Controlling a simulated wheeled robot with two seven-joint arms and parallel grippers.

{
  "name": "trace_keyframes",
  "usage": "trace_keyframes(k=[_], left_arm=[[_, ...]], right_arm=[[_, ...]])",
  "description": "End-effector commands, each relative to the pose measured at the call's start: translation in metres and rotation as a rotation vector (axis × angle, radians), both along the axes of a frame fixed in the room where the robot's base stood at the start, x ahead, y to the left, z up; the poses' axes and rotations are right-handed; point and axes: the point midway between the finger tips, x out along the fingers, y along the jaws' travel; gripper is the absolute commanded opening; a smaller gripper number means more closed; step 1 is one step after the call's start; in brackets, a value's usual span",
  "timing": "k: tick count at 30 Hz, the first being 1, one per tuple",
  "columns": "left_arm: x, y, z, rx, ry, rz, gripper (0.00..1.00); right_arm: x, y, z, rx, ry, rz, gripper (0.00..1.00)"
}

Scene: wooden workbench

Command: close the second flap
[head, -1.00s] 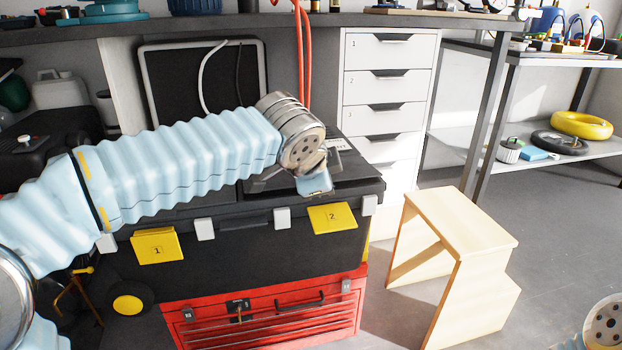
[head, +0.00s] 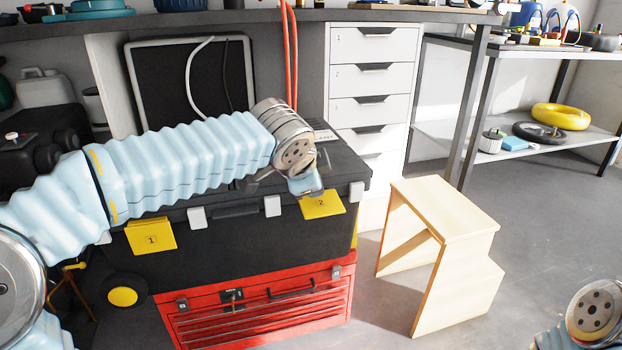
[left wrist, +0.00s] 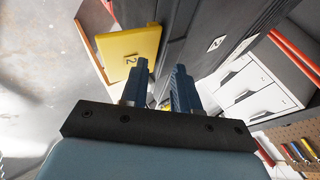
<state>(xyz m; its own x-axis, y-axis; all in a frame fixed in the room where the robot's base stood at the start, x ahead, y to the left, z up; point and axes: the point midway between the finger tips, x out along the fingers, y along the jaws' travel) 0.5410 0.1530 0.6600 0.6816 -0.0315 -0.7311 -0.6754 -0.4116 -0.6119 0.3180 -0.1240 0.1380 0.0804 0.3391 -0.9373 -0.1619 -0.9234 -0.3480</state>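The second flap (head: 324,206), a yellow plate marked 2, is at the upper right front of the black chest (head: 235,240). In the left wrist view this flap (left wrist: 128,52) appears to stand out at an angle from the chest's dark wall. My left gripper (head: 306,184) is just above the flap, at the chest's top front edge. In the left wrist view its blue fingers (left wrist: 160,88) are apart, with the left finger close to the flap. Contact cannot be told. The first flap (head: 151,237), marked 1, is at the chest's left front. My right gripper is out of view.
The chest stands on a red toolbox (head: 260,308). A wooden step stool (head: 445,215) is to the right, with clear floor around it. White drawers (head: 372,80) stand behind under the workbench (head: 300,18). A shelf with a yellow ring (head: 560,117) is at the right.

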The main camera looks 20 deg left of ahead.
Motion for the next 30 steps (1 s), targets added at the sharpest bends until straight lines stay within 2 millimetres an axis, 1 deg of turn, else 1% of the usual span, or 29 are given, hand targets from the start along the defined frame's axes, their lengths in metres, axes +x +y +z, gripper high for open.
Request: trace_keyframes(k=[6, 10, 14, 18, 24, 27, 30], left_arm=[[0.000, 0.002, -0.001, 0.002, 0.002, 0.003, 0.30], [-0.005, 0.002, 0.007, 0.002, -0.001, 0.003, 0.30], [-0.021, 0.003, 0.026, 0.002, -0.005, 0.002, 0.30], [-0.045, 0.003, 0.053, 0.001, -0.005, 0.003, 0.30], [-0.076, 0.004, 0.084, 0.001, -0.005, 0.001, 0.30], [-0.086, 0.004, 0.094, 0.000, -0.004, 0.001, 0.30], [-0.092, 0.004, 0.099, 0.001, -0.002, 0.000, 0.30]], right_arm=[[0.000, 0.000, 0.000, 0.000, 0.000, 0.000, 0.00], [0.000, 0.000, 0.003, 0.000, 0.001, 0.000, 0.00], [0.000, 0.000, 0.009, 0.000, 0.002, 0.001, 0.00], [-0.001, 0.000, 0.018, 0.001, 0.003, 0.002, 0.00], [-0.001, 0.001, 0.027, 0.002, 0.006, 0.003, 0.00], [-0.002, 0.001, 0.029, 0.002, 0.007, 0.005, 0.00], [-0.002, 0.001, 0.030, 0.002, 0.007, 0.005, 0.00]])
